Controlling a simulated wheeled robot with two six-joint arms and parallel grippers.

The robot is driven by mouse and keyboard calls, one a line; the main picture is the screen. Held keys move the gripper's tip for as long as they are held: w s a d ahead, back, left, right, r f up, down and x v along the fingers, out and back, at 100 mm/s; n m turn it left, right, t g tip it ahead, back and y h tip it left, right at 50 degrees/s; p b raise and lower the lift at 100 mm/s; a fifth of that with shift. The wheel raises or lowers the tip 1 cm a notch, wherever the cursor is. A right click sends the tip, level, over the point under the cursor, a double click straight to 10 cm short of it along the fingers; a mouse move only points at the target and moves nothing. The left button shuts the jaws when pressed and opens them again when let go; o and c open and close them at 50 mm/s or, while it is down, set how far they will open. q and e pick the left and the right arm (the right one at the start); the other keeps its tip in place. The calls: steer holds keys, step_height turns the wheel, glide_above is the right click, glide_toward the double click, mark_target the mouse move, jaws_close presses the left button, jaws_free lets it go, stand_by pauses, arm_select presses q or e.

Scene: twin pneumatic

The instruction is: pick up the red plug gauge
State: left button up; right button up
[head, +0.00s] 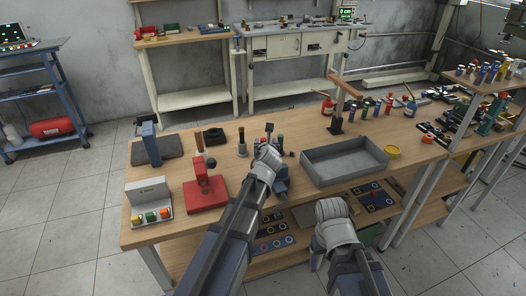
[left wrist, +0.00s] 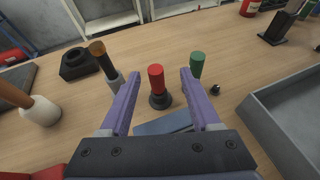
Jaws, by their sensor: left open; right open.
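The red plug gauge (left wrist: 156,78) stands upright in the left wrist view, a red cylinder on a dark round base. My left gripper (left wrist: 160,75) is open, with its two purple fingers on either side of the gauge and visible gaps to both. In the head view my left gripper (head: 268,150) is over the middle of the bench and largely hides the spot. A green-topped gauge (left wrist: 197,64) stands just beyond the right finger. My right gripper (head: 331,208) is at the bench's front edge, below the grey tray, with no object seen in it.
A grey tray (head: 318,176) lies right of my left gripper. A red press (head: 204,192) and a small button box (head: 150,203) stand at the bench's left. Several bottles stand at the back right.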

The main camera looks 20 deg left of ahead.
mark_target(263, 139)
arm_select(q)
steer(key=x, duration=0.1)
steer(key=b+x, duration=0.1)
steer(key=x, duration=0.1)
steer(key=b+x, duration=0.1)
steer(key=x, duration=0.1)
steer(key=shift+a+f, duration=0.15)
steer(key=shift+a, duration=0.2)
steer(key=shift+s, duration=0.1)
jaws_close()
